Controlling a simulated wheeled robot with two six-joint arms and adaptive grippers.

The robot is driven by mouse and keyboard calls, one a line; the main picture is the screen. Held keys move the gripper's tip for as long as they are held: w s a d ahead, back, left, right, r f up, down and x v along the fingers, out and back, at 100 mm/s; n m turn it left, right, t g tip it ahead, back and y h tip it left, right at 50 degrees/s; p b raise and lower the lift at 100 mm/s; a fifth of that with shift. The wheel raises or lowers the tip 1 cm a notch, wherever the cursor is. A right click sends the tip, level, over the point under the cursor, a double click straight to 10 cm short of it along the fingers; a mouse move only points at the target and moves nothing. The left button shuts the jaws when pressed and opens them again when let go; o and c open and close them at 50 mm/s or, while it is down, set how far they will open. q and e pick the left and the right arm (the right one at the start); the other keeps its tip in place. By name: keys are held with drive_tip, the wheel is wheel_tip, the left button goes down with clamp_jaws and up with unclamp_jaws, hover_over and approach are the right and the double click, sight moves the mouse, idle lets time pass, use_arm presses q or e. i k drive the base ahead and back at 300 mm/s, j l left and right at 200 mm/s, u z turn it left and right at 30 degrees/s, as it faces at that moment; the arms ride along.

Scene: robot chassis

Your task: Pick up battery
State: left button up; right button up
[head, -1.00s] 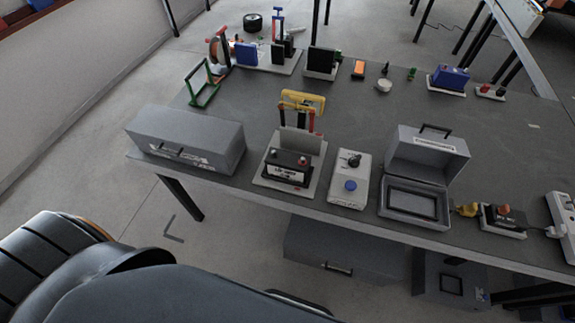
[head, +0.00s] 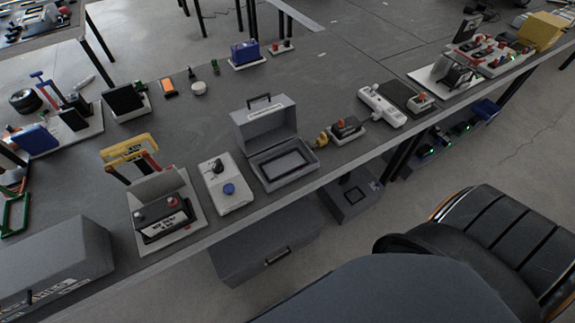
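A black battery-like block (head: 163,222) with a white label and round terminals on top sits on a light base plate (head: 196,205) near the table's front edge, left of the middle. A grey upright panel and a yellow-and-red handled tool (head: 131,157) stand just behind it. A blue box (head: 245,50), perhaps another battery, sits on a white plate at the far edge. Neither of my grippers is in view.
The long grey table (head: 330,75) has free room in its middle. Grey cases lie below.

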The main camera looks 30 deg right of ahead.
sight(156, 218)
drive_tip(key=i+j+z, duration=0.1)
drive_tip(key=j+z, duration=0.2)
drive_tip(key=j, duration=0.9)
drive_tip(key=j+z, duration=0.3)
drive_tip(key=j, duration=0.9)
